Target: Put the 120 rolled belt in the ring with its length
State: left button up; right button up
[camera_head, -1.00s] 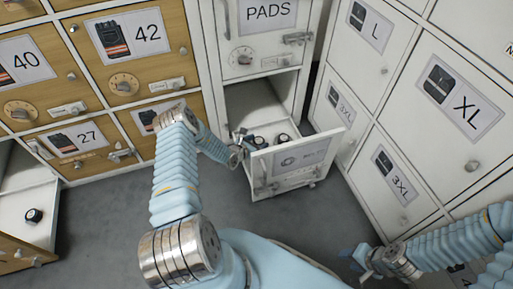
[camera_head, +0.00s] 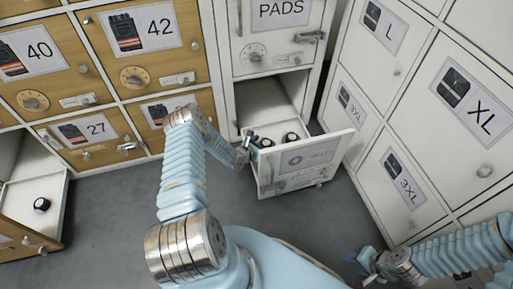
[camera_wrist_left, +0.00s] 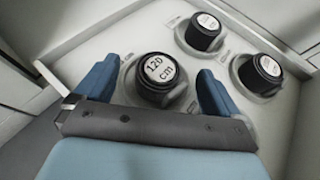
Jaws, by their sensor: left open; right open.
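The 120 rolled belt (camera_wrist_left: 160,72) is a black roll with a white "120 cm" top. In the left wrist view it sits upright in a pale ring (camera_wrist_left: 148,98) on the drawer floor. My left gripper (camera_head: 248,140) is open, with its blue fingers (camera_wrist_left: 155,85) on either side of the belt; contact cannot be told. Two other black rolls (camera_wrist_left: 203,32) (camera_wrist_left: 262,72) stand in rings beside it; their labels are too small to read. Ring lettering is unreadable. My right gripper (camera_head: 362,264) is open and empty at the lower right of the head view.
The open white drawer (camera_head: 305,181) is under the PADS locker (camera_head: 280,40). An open wooden drawer (camera_head: 22,203) at the far left holds one black roll (camera_head: 41,205). White lockers (camera_head: 405,190) stand close on the right. Grey floor (camera_head: 110,215) is clear between.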

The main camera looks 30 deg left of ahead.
pick_arm(q)
jog(key=p+v, duration=0.2)
jog(key=v, duration=0.9)
